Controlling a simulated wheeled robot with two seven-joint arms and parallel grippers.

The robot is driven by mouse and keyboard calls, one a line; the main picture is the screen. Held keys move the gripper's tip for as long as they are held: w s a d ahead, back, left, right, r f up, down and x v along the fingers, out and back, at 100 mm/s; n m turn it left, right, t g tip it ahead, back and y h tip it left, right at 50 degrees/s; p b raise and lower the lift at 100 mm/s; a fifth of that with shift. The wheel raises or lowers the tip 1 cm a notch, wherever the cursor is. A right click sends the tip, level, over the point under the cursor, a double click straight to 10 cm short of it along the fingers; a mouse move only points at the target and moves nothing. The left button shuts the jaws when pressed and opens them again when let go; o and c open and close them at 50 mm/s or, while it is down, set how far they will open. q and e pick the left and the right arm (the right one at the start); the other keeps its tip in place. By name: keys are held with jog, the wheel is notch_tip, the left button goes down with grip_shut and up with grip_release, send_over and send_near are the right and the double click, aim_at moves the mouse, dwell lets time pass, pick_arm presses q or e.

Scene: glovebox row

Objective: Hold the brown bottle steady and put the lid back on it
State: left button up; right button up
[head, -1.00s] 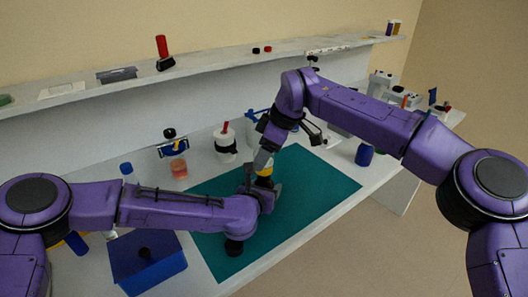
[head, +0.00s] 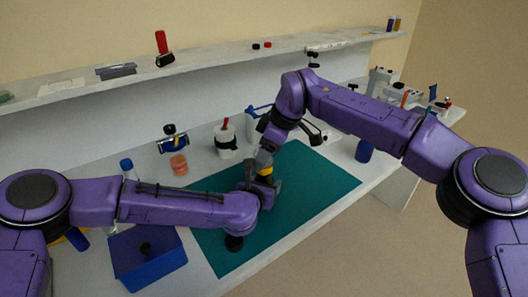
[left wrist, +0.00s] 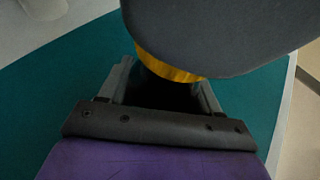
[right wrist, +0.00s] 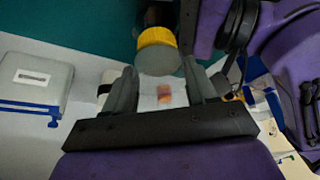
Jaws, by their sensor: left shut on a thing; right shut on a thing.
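The yellow lid (head: 265,172) with a grey top is between my two grippers above the green mat. My right gripper (head: 264,160) comes from above and is shut on the lid. In the right wrist view the lid (right wrist: 156,42) sits between the fingertips, with the dark brown bottle (right wrist: 158,14) directly behind it. My left gripper (head: 257,187) is shut on the bottle, lower down. In the left wrist view the yellow lid rim (left wrist: 165,66) is above the left fingers, which hide most of the bottle. I cannot tell whether lid and bottle touch.
The green mat (head: 315,185) is mostly clear to the right. A blue box (head: 150,262) stands at the front left. A shelf (head: 215,67) runs behind.

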pick_arm(q)
jog(key=shift+r, duration=0.1)
pick_arm(e)
jog(key=shift+s+f, duration=0.1)
jog(key=shift+f, duration=0.3)
pick_arm(q)
grip_shut()
pick_arm(e)
jog(key=o, duration=0.9)
pick_arm(q)
jog(key=shift+r, duration=0.1)
pick_arm(e)
jog(key=shift+o, duration=0.6)
jog(key=shift+s+a+f, duration=0.1)
pick_arm(q)
jog(key=shift+a+f, duration=0.1)
jog(key=shift+f, duration=0.15)
pick_arm(e)
notch_tip(320, 180, up, 5)
jog(key=shift+a+r, duration=0.1)
jog(key=o, duration=0.3)
jog(key=shift+o, duration=0.2)
pick_arm(q)
jog(key=shift+r, duration=0.1)
